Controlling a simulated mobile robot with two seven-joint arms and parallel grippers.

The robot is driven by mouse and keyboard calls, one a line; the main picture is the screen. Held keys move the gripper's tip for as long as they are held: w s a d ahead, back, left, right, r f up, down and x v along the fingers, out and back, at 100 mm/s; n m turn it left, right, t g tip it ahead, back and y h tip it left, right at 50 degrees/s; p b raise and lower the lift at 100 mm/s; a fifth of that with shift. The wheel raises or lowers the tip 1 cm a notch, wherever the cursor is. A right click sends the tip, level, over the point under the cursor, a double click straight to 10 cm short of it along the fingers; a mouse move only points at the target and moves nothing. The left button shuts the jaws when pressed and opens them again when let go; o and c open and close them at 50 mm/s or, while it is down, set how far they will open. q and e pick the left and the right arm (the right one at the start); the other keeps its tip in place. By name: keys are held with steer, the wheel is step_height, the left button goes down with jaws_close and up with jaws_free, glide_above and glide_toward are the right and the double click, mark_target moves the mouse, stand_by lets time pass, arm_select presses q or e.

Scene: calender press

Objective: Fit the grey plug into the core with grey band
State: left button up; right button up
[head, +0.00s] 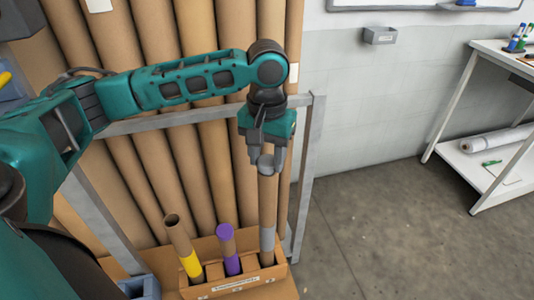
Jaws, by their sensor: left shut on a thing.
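The core with the grey band (268,205) stands nearly upright at the right end of a cardboard box (270,275). Its grey band (267,239) shows low down, just above the box. My left gripper (264,150) points down over this core and is shut on the grey plug (267,163). The plug is at the core's top end, in line with it in this view. I cannot tell how far it sits inside, as the gripper and plug hide the opening. My right gripper is not in view.
In the same box lean a core with a yellow band (191,264) and an open top, and a core with a purple band (232,264) and purple plug (224,231). Tall brown rolls (140,60) stand behind a grey metal frame (305,170). Clear floor and a white table (500,58) are right.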

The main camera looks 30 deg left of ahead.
arm_select(q)
steer(key=shift+f, duration=0.3)
steer(key=o, duration=1.1)
step_height(320, 180, up, 13)
steer(key=shift+f, duration=0.1)
stand_by(0.6)
